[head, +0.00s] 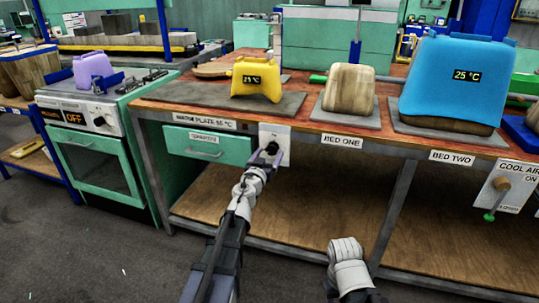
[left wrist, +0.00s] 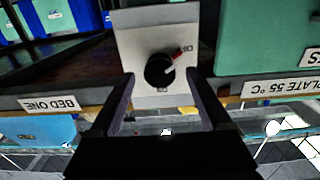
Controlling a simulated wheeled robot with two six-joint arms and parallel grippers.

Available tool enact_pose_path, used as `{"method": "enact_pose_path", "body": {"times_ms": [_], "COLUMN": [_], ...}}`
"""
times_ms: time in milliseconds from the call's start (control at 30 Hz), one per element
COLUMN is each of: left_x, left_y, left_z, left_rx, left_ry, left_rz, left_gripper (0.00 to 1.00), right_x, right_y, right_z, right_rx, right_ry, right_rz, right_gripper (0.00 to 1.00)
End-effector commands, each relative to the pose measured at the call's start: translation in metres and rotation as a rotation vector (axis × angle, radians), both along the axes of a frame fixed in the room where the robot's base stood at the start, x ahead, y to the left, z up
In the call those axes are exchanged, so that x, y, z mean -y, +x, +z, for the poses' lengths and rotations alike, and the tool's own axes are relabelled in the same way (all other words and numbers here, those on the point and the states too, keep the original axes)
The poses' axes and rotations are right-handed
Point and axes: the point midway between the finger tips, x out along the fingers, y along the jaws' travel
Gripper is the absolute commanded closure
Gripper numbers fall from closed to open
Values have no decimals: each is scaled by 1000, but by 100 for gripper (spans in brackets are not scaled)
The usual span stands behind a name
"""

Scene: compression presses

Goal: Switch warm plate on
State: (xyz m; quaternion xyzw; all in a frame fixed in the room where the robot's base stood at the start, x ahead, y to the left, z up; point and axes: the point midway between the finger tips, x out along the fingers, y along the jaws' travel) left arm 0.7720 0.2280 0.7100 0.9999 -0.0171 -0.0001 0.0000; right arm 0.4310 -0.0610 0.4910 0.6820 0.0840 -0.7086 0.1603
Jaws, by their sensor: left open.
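The warm plate (head: 180,97) is a flat grey slab on the bench's left, labelled "WARM PLATE 55 °C". Its white switch panel (head: 279,131) is on the bench front, right of that label. The panel's black round knob (left wrist: 158,70) has a red pointer mark aimed at the upper right in the left wrist view, toward a small label that seems to read OFF. My left gripper (head: 270,149) is open, its fingers on either side of the knob; contact cannot be told. The right arm shows low in the head view, but its gripper does not.
A yellow bag-like piece (head: 256,80) reading 25 °C is at the plate's right end. A teal drawer (head: 205,145) is left of the panel. A wooden block (head: 349,88) and a blue piece (head: 452,82) stand on beds to the right. An oven (head: 97,160) is at left.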

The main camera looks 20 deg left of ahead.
Motion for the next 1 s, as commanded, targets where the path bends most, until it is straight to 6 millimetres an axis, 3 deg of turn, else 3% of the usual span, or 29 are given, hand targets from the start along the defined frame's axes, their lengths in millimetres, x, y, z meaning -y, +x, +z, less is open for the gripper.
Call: {"method": "enact_pose_path", "body": {"times_ms": [333, 1000], "left_x": [1, 1], "left_y": [7, 7], "left_z": [0, 0], "left_rx": [0, 0], "left_ry": [0, 0], "left_rz": [0, 0], "left_gripper": [20, 96], "right_x": [0, 0], "right_y": [0, 0], "right_z": [0, 0], "right_rx": [0, 0], "right_ry": [0, 0], "right_rz": [0, 0], "right_gripper": [50, 50]}}
